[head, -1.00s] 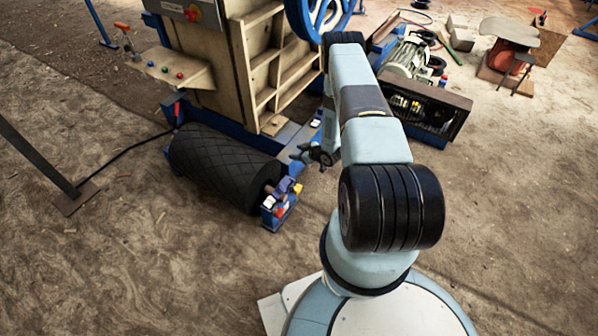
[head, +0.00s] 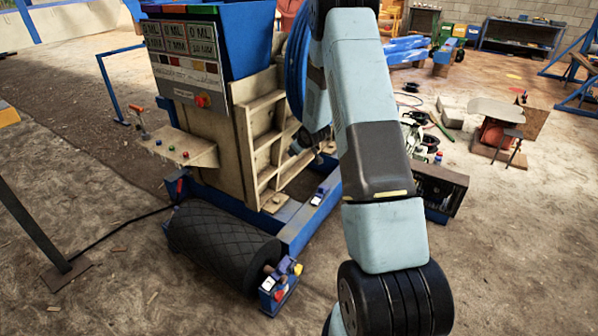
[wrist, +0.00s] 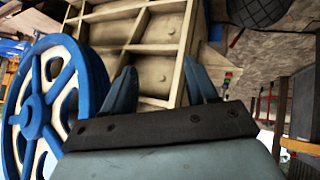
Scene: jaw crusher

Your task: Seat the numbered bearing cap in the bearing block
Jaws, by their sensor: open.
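A small blue bearing block (head: 276,291) sits at the near end of the black roller (head: 222,243), around its shaft. Small yellow, red and purple-blue parts are on it, too small to tell apart. A small blue and white piece (head: 319,195) lies on the blue base rail; I cannot tell whether it is the numbered cap. No number is readable on either. My gripper (wrist: 158,76) is open in the wrist view, with nothing between its fingers. It points at the crusher's ribbed side. In the head view my gripper is small and partly hidden by my arm.
The crusher's ribbed cream body (head: 262,140) stands close to my gripper. The blue flywheel (wrist: 52,105) is at the left in the wrist view. A motor with a dark guard (head: 437,190) stands right of my arm. Open floor lies in front of the roller.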

